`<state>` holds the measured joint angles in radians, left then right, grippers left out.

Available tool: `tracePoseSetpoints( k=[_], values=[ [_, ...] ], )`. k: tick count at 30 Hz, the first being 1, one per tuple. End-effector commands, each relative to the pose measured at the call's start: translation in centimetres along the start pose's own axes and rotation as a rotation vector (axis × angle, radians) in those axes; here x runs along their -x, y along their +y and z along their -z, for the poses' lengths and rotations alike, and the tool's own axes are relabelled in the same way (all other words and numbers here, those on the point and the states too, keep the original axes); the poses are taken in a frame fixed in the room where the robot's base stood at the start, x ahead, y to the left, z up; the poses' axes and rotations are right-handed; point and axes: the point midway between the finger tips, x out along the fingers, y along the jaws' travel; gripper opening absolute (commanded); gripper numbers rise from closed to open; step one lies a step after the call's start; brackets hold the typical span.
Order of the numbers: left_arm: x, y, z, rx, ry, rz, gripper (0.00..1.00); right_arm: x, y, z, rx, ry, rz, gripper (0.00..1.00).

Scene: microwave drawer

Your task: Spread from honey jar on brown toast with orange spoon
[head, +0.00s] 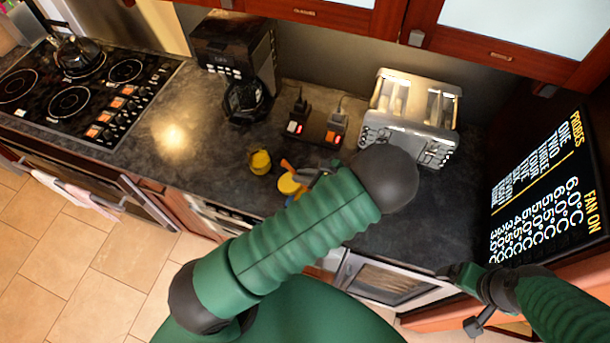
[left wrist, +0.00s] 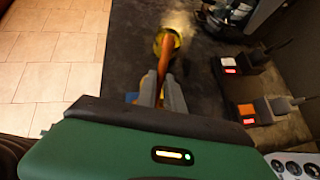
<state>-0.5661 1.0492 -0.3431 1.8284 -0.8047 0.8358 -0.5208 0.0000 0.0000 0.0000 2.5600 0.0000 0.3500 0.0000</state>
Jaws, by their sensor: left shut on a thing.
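My left gripper (left wrist: 164,92) is shut on the orange spoon (left wrist: 164,58). In the left wrist view the spoon extends up from between the fingers and overlaps a yellow jar-like thing (left wrist: 175,38). In the head view a small yellow jar (head: 260,162) stands on the dark counter, left of the orange spoon (head: 288,166). A second round yellow thing (head: 288,185) lies close beside my left gripper (head: 308,178), partly hidden by my arm. I cannot tell which is the honey jar. The brown toast cannot be made out. My right gripper (head: 466,298) is open and empty at the lower right.
A silver toaster (head: 412,110), sockets with plugs (head: 314,127) and a coffee machine (head: 236,62) stand along the back of the counter (head: 170,135). A stovetop (head: 85,95) is at the left. A dark display (head: 545,185) stands at the right. The counter left of the jar is clear.

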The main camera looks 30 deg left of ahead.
Motion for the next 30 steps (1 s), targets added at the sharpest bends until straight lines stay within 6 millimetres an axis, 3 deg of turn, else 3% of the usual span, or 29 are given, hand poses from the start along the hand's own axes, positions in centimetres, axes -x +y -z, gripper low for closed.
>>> tracePoseSetpoints(
  k=[1,17,30],
  values=[
    [1.1,-0.2,-0.1,-0.013,0.004,0.021,0.00,0.6,0.0,0.1,0.000,0.000,0.000,0.91],
    [0.1,0.1,-0.7,-0.013,0.003,0.020,0.00,0.7,0.0,0.2,0.000,0.000,0.000,0.91],
    [-2.3,0.8,-2.0,-0.013,-0.002,0.017,0.00,0.8,0.0,0.2,0.000,0.000,0.000,0.91]
  ],
)
